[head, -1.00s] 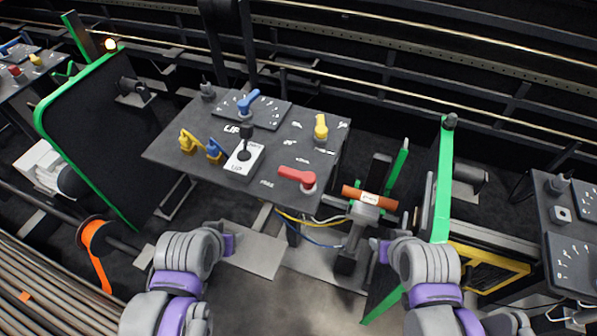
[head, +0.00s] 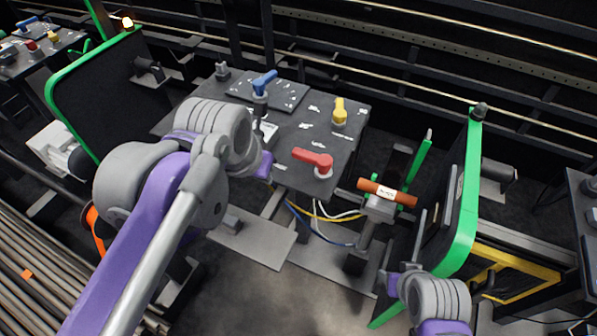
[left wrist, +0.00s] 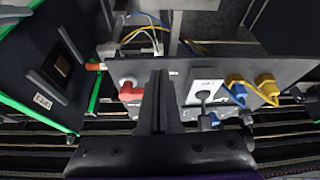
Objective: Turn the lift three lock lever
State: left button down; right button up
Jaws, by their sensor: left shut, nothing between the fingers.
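A grey control panel (head: 297,145) carries a red lever (head: 313,160), a yellow lever (head: 340,111) and a blue lever (head: 263,82). Labels are too small to tell which lever is the lift three lock. The red lever's handle points left in the head view. My left gripper (left wrist: 160,85) is shut and empty over the panel. In the left wrist view its fingers lie between the red lever (left wrist: 130,92) and the white joystick plate (left wrist: 204,88), apparently apart from both. In the head view my left arm hides its fingers. My right gripper (head: 393,284) is low, right of the panel, its fingers unclear.
An orange cylinder (head: 387,192) sits on a stand right of the panel. Green-edged dark screens stand at left (head: 95,88) and right (head: 466,190).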

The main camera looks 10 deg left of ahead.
aim_at(312, 162)
pick_arm(q)
jog(key=w+d+r+m+b, duration=0.1)
jog(key=w+d+r+b, duration=0.1)
jog(key=d+r, duration=0.1)
jog(key=w+f, duration=0.2)
jog(key=w+d+f, duration=0.1)
jog(key=w+f, duration=0.1)
jog(key=f, duration=0.1)
jog(key=w+d+f, duration=0.1)
jog(key=w+f, duration=0.1)
jog(key=f, duration=0.1)
jog(key=shift+w+f, duration=0.2)
jog(key=shift+w, duration=0.15)
jog(key=shift+w+d, duration=0.2)
jog(key=shift+w, duration=0.2)
pick_arm(e)
jog(key=f, duration=0.3)
jog(key=shift+s+f, duration=0.2)
jog(key=shift+f, duration=0.15)
